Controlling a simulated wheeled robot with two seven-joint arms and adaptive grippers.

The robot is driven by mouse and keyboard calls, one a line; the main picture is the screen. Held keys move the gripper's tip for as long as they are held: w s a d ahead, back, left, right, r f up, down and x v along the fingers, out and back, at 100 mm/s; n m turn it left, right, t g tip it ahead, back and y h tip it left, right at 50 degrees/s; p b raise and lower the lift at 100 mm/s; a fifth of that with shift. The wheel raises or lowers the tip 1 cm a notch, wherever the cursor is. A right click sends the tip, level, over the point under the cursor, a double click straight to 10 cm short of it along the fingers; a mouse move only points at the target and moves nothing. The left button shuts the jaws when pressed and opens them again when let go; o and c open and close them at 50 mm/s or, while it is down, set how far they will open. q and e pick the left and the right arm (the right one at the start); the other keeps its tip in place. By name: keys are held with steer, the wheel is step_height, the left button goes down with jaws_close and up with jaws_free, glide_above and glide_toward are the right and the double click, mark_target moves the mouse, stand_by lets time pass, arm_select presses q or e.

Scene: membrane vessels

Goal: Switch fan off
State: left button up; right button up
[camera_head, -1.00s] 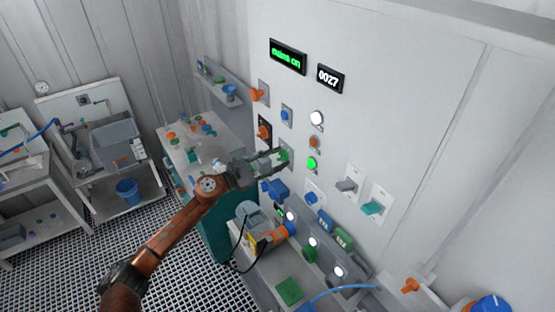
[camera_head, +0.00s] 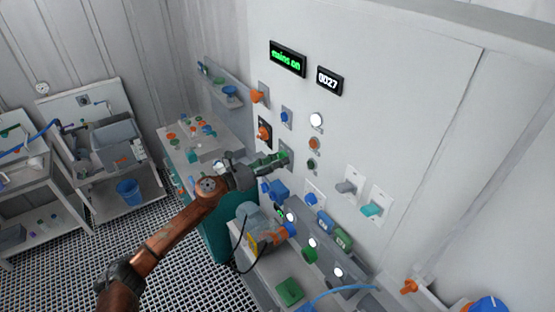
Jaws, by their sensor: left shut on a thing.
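My left gripper (camera_head: 274,162) reaches in from the left to the white wall panel (camera_head: 400,110). Its fingers are closed around a small green switch knob (camera_head: 285,157), which they partly hide. Just right of it, a round green lamp (camera_head: 312,164) is dark. No fan label is readable, so I cannot tell from the picture which control is the fan's. My right gripper is not in view.
Above are a green-lettered display (camera_head: 287,59), a "0027" counter (camera_head: 329,80) and a lit white lamp (camera_head: 316,120). An orange knob (camera_head: 264,131) sits left of the gripper. A grey switch (camera_head: 346,187) and a teal switch (camera_head: 371,209) lie to the right. A bench with a motor stands below.

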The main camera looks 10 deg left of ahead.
arm_select(q)
steer(key=shift+n+p, duration=0.3)
steer(key=shift+n, duration=0.8)
steer(key=o, duration=1.2)
steer(key=shift+c, duration=0.2)
steer(key=shift+a, duration=0.1)
steer(key=v, duration=1.2)
